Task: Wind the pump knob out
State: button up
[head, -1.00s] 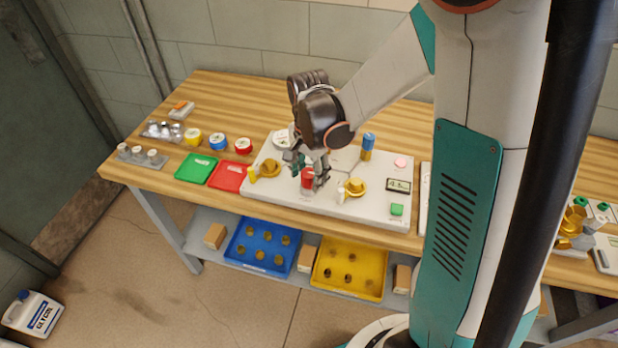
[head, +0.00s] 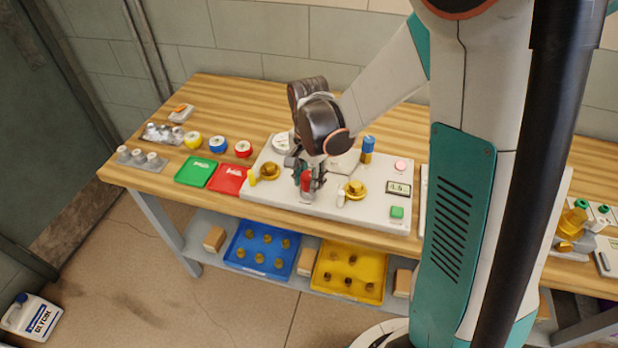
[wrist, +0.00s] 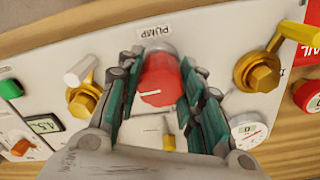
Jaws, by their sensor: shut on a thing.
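The red pump knob (wrist: 160,82) sits on the white panel (wrist: 215,50), beside the upside-down PUMP label (wrist: 154,32) in the wrist view. A pale line marks the knob's face. My gripper (wrist: 160,95) has its green-padded fingers on both sides of the knob, shut on it. In the head view my gripper (head: 307,182) points down at the red knob (head: 306,182), which is partly hidden by the fingers.
Brass valves with a yellow handle (wrist: 274,35) and a white handle (wrist: 80,70) flank the knob. Green (head: 195,170) and red (head: 229,180) trays lie left of the panel. A blue-topped post (head: 367,148) stands behind.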

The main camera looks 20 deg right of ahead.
aim_at(308, 175)
jog(key=n, duration=0.4)
jog(key=n+b, duration=0.1)
jog(key=n, duration=0.3)
jog(key=shift+n, duration=0.4)
jog(key=n, duration=0.4)
jog(key=shift+n, duration=0.3)
jog(key=shift+a+n, duration=0.1)
jog(key=shift+n, duration=1.9)
jog(key=o, duration=1.1)
jog(key=shift+r, duration=0.1)
notch_tip(308, 175, up, 12)
jog(key=shift+f, duration=0.1)
